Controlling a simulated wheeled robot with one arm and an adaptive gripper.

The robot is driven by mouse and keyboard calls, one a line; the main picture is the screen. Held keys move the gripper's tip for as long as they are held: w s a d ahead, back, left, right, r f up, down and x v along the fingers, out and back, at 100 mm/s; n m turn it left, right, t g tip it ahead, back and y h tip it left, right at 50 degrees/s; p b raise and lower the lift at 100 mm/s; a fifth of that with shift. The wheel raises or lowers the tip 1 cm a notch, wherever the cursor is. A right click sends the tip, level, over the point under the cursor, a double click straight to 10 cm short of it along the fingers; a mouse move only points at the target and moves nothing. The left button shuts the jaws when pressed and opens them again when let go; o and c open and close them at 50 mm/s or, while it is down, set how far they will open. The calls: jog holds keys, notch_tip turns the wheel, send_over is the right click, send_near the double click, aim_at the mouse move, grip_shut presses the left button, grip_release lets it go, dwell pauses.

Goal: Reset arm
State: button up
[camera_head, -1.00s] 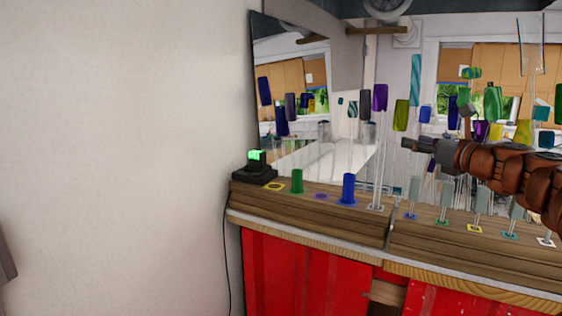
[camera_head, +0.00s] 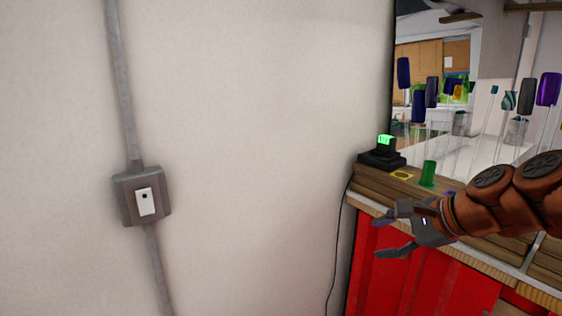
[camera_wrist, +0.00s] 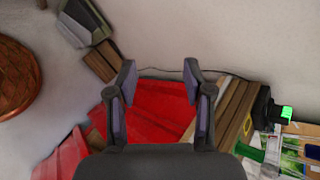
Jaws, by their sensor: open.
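My gripper (camera_head: 384,231) is at the right of the head view, in front of the bench's red front. Its fingers are spread apart with nothing between them. In the wrist view my gripper (camera_wrist: 158,78) also shows open and empty, with the red panel (camera_wrist: 158,105) beyond it. The head view shows my arm reaching in from the right edge, hiding part of the bench top.
The wooden bench (camera_head: 372,180) carries a black device with a green-lit top (camera_head: 384,150) and a green cylinder (camera_head: 428,173). Several coloured glass rods stand behind. A grey switch box (camera_head: 143,196) is on the bare wall at left.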

jog(key=s+a+f+n+g+h, duration=0.1)
jog(key=s+a+f+n+g, duration=0.2)
jog(key=s+a+f+n, duration=0.3)
jog(key=s+d+f+n+g+h, duration=0.1)
jog(key=s+f+n, duration=0.4)
jog(key=s, duration=0.6)
jog(key=s+d+f+n+g+h, duration=0.2)
jog(key=s+f+n+g+h, duration=0.2)
jog(key=s+f, duration=0.3)
jog(key=s+n+g, duration=0.1)
jog(key=s, duration=0.3)
jog(key=shift+f+h, duration=0.2)
jog(key=shift+h, duration=0.1)
jog(key=shift+w, duration=0.1)
jog(key=shift+c, duration=0.4)
